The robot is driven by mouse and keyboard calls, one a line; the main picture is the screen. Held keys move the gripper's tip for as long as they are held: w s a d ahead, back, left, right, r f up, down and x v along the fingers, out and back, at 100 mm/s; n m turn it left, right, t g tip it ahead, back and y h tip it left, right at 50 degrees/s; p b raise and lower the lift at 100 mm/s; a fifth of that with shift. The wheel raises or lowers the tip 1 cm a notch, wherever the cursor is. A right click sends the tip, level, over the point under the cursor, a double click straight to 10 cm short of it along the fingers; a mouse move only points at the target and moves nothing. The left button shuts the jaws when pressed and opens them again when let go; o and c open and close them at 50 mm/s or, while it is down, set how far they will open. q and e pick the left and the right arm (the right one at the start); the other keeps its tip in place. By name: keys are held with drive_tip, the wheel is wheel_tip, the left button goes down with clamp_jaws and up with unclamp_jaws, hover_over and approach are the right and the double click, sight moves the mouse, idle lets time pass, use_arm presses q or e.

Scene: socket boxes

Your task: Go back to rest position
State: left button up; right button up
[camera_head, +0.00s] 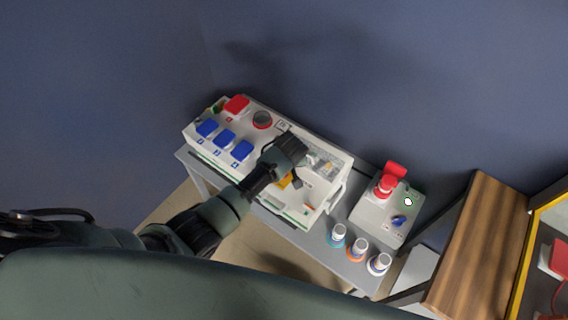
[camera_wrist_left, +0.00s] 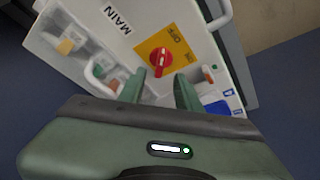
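My left arm comes in from the left in the head view. Its gripper (camera_head: 293,180) hangs over the right half of the white socket box (camera_head: 330,157). In the left wrist view the two green fingers of the left gripper (camera_wrist_left: 160,80) stand apart with nothing between them. A red rotary knob (camera_wrist_left: 160,62) on a yellow plate (camera_wrist_left: 178,44) marked OFF lies just beyond the fingertips. I cannot tell how far apart knob and fingertips are. In the head view only a bit of the yellow plate (camera_head: 285,182) shows, partly hidden by the gripper. My right gripper is not in view.
The box stands on a grey table (camera_head: 346,262) against a blue wall, with blue sockets (camera_head: 224,138) and a red socket (camera_head: 237,105). A smaller grey box (camera_head: 380,216) and several plugs (camera_head: 357,247) are to its right. A wooden top (camera_head: 478,245) stands farther right.

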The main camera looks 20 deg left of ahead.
use_arm(q)
drive_tip(key=shift+s+d+r, duration=0.1)
drive_tip(key=shift+s+r, duration=0.15)
drive_tip(key=shift+r, duration=0.4)
